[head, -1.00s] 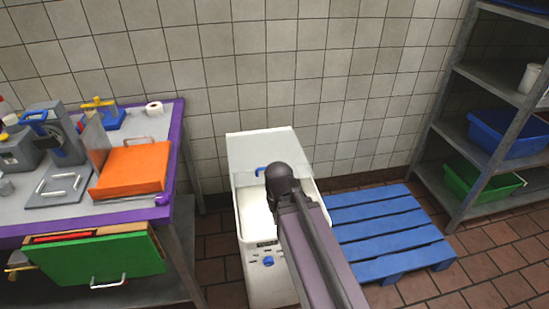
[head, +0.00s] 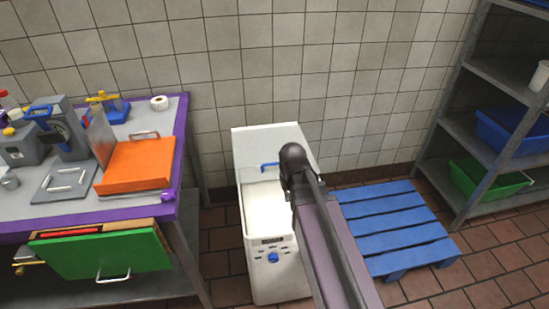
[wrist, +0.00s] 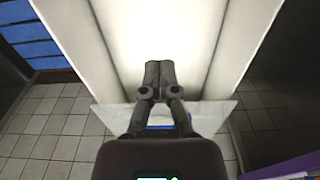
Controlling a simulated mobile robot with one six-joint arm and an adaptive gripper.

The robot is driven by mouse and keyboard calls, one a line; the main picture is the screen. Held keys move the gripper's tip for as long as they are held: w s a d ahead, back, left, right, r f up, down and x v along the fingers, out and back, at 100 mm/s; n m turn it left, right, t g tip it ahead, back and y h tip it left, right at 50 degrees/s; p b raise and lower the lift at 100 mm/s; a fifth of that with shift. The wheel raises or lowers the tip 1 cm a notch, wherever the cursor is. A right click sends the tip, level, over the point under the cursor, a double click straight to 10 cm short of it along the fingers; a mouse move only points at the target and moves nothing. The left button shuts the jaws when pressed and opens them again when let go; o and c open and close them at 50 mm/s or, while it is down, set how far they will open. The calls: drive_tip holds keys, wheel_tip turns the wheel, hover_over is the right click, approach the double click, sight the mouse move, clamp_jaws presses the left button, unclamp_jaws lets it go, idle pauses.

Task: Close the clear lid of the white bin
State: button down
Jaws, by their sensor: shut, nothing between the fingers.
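The white bin (head: 279,281) stands against the wall in the middle of the head view. Its front opening shows a pale interior. The clear lid (head: 252,175) with a blue handle (head: 269,165) sits at the middle of the bin; its exact tilt is hard to tell. In the wrist view the lid is a see-through strip (wrist: 214,115), with the blue handle (wrist: 158,128) partly behind my gripper (wrist: 158,66). My gripper is shut and empty, over the white bin's bright surface. My arm hides it in the head view.
A blue pallet (head: 390,225) lies right of the bin, and a grey shelf (head: 500,70) with tubs stands beyond it. A purple-edged table (head: 183,130) with an orange box (head: 136,166) and a green drawer (head: 100,255) stands left. Tiled floor lies between.

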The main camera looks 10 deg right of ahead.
sight(275, 167)
drive_tip(key=w+r+t+p, duration=0.1)
drive_tip(key=w+r+p, duration=0.1)
drive_tip(key=w, duration=1)
drive_tip(key=w+r+t+p, duration=0.1)
drive_tip(key=w+r+t, duration=0.1)
drive_tip(key=w, duration=1)
drive_tip(key=shift+a+r+p, duration=0.15)
drive_tip(key=shift+r+p, duration=0.25)
drive_tip(key=shift+r, duration=0.15)
drive_tip(key=shift+f, duration=0.2)
drive_tip(key=b+x, duration=1)
drive_tip(key=shift+f, duration=0.1)
drive_tip(key=s, duration=0.1)
drive_tip(key=s+r+p, duration=0.1)
drive_tip(key=shift+s+r, duration=0.1)
drive_tip(key=shift+s, duration=0.25)
drive_tip(key=shift+s+r, duration=0.1)
drive_tip(key=shift+s, duration=0.6)
